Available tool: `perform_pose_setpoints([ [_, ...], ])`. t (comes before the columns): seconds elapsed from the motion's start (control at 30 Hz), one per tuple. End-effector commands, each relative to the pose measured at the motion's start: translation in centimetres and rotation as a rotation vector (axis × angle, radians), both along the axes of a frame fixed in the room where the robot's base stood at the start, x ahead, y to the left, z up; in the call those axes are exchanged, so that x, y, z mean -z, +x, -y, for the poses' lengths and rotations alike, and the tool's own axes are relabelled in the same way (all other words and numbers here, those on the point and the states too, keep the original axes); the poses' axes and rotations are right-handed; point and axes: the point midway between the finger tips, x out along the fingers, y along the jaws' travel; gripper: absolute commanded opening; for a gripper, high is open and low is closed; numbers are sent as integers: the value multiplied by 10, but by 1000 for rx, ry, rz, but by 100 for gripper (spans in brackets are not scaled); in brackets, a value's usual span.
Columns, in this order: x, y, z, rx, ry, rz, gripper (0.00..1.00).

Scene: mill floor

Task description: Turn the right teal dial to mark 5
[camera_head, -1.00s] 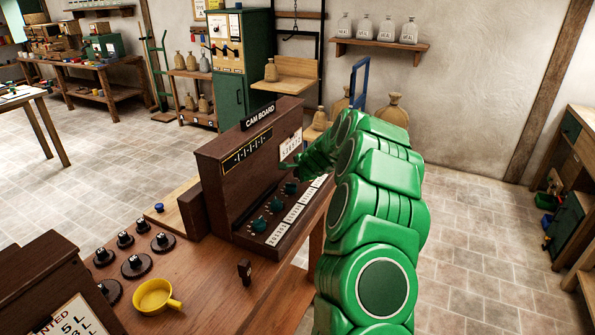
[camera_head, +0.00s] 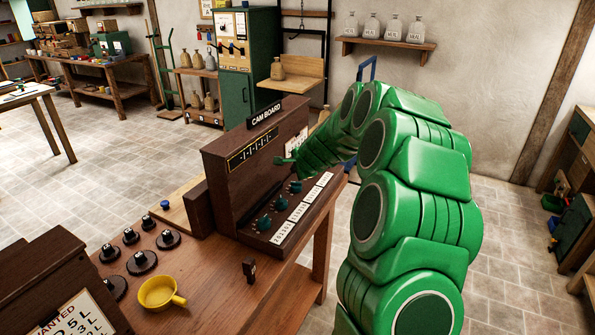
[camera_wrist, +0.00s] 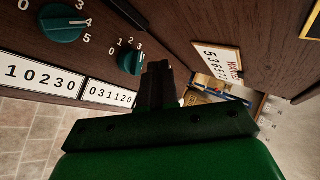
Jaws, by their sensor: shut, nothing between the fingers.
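The cam board (camera_head: 236,160) is a dark brown wooden case with a sloping panel and a row of three teal dials. The right teal dial (camera_head: 295,186) is at the far end of the row; in the wrist view this dial (camera_wrist: 130,58) shows beside the fingers, with marks 0 to 3 readable. Its pointer is too small to read surely, and its right side is partly hidden. The middle dial (camera_wrist: 62,22) points near 4. My gripper (camera_head: 279,160) is above the right end of the panel, shut and empty. Its fingertips (camera_wrist: 158,66) look apart from the dials.
White number cards (camera_wrist: 112,96) lie along the panel's front edge. A yellow cup (camera_head: 160,292), black knobs (camera_head: 141,262) and a small dark block (camera_head: 249,271) stand on the bench.

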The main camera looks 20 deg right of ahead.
Motion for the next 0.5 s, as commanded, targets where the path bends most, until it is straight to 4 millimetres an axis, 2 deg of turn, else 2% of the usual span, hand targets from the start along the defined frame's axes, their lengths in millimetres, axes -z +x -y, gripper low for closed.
perform_pose_setpoints([
  [0.07,-4,-3,-1,1,-1,1,0],
  [0.1,-5,-3,-1,1,-1,1,3],
  [0.27,-8,-1,6,-37,-52,4,28],
  [0.5,-24,23,45,-311,-387,7,64],
])
